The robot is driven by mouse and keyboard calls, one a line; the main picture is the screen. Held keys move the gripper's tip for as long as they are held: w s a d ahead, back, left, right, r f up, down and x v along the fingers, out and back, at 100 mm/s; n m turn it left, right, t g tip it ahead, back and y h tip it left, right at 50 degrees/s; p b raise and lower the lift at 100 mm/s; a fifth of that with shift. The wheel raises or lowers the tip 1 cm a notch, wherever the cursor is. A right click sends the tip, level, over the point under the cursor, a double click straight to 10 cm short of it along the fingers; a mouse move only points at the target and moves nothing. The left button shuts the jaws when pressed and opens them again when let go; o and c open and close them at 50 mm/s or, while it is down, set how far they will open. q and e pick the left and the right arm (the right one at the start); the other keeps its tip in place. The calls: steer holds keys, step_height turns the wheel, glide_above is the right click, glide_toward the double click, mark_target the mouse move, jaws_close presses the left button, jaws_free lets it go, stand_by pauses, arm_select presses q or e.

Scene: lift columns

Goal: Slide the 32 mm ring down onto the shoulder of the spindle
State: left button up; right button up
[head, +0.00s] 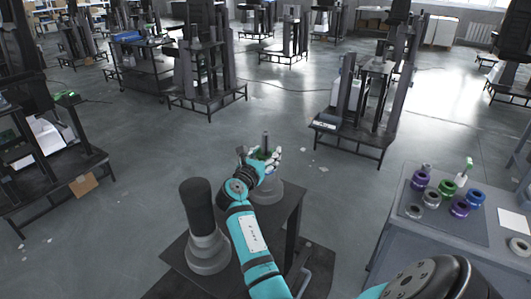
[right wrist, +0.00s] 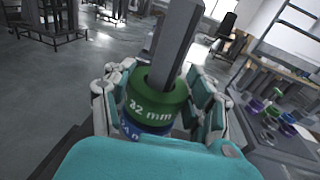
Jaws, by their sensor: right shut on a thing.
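The green 32 mm ring (right wrist: 157,100) is around the grey spindle (right wrist: 176,45) in the right wrist view. A blue ring (right wrist: 145,127) with a partly hidden label sits directly below it; I cannot tell whether the two touch. My right gripper (right wrist: 160,103) is shut on the green ring, with its white and teal fingers on both sides. In the head view, the spindle (head: 265,141) rises from a round grey base (head: 266,193) on a dark stand, with my right gripper (head: 263,160) around it. The shoulder is hidden. My left gripper is not in view.
A second round grey base (head: 208,254) with a thick black cylinder (head: 197,206) stands left of my right arm. A grey table (head: 400,240) at right holds several purple, green, blue and grey rings. Dark lift-column stands (head: 355,130) fill the background, with open floor between.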

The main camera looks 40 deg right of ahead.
mark_target(266, 132)
stand_by(0.3)
steer(key=o, duration=1.4)
steer(key=shift+f, duration=0.1)
step_height(266, 132, up, 10)
steer(key=shift+r, duration=0.1)
